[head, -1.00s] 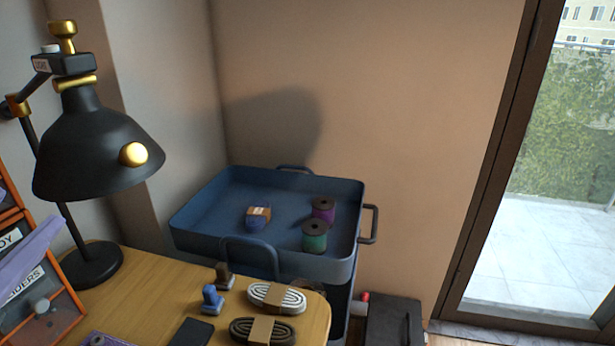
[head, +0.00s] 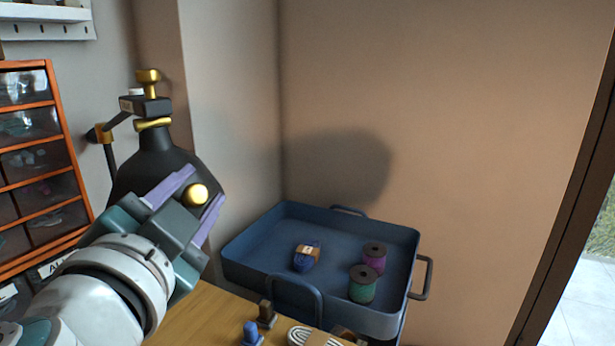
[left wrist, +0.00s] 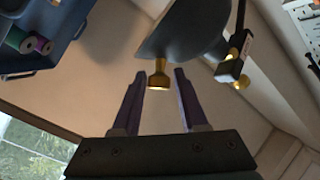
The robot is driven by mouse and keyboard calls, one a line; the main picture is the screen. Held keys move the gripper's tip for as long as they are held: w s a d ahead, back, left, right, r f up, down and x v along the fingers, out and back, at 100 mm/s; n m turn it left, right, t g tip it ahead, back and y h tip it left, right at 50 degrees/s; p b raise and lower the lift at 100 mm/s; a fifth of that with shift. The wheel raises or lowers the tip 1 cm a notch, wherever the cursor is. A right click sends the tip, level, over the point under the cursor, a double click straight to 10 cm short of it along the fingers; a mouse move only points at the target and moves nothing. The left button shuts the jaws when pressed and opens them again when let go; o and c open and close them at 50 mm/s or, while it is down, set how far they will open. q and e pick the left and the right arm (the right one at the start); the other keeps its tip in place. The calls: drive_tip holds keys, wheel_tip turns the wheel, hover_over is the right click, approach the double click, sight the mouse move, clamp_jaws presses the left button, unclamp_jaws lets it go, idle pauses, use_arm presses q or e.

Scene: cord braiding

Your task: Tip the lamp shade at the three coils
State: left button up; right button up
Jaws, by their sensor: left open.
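The black lamp shade (head: 150,165) stands at the left in the head view, partly hidden by my left arm. A gold knob (head: 197,194) sticks out from its side. My left gripper (head: 206,184) has its purple fingers open around the knob. The left wrist view also shows the shade (left wrist: 185,35), with the knob (left wrist: 158,80) between the open fingertips (left wrist: 159,75); contact cannot be told. A white coil (head: 310,337) lies at the table's front edge, cut off by the frame. A dark coil beside it barely shows. My right gripper is out of view.
Small blue (head: 251,332) and brown (head: 266,314) pieces stand on the table. An orange drawer cabinet (head: 52,120) is at left.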

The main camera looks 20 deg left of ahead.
use_arm(q)
drive_tip(key=shift+w, duration=0.1)
clamp_jaws()
idle(0.3)
idle(1.1)
